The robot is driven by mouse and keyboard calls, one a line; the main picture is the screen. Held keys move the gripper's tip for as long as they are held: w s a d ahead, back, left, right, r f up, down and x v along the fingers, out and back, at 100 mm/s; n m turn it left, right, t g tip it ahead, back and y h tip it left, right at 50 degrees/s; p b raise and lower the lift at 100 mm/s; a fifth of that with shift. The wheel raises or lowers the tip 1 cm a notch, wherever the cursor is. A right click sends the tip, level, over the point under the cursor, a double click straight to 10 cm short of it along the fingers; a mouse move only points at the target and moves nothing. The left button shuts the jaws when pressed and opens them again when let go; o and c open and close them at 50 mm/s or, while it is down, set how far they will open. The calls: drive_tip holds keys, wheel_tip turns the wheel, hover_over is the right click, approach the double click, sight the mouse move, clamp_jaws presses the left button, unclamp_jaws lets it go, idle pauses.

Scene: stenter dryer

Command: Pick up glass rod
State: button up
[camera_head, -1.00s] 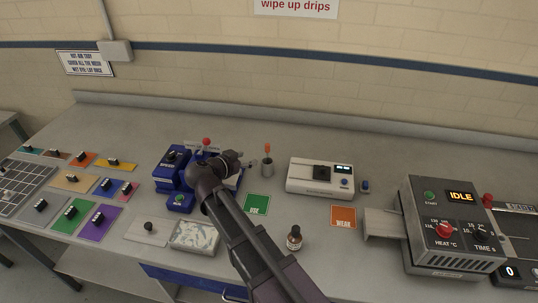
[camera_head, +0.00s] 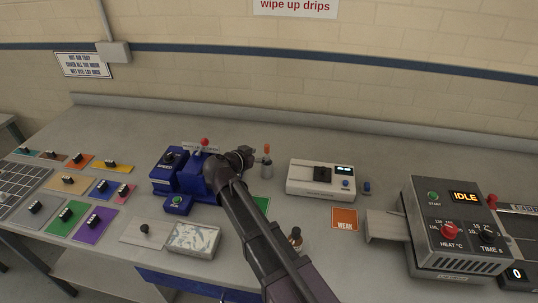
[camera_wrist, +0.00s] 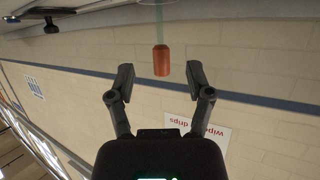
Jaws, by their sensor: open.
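The glass rod shows in the wrist view as a pale, see-through shaft (camera_wrist: 160,22) with an orange-red end (camera_wrist: 161,60). In the head view its orange tip (camera_head: 267,148) stands up out of a small grey holder (camera_head: 266,170) on the bench. My gripper (camera_wrist: 160,82) is open in the wrist view, with the orange end between and slightly beyond its fingertips, not touched. In the head view my gripper (camera_head: 262,150) reaches right, close beside the rod's tip. My arm hides part of the bench in front.
A blue machine (camera_head: 178,170) stands left of the holder and a white meter (camera_head: 320,178) right of it. A grey heater (camera_head: 455,230) stands at the right. Bare bench lies behind the holder.

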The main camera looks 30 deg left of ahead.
sight(267, 151)
drive_tip(key=shift+r+b+x, duration=0.2)
drive_tip(key=shift+b+x, duration=0.55)
drive_tip(key=shift+x, duration=1.8)
clamp_jaws()
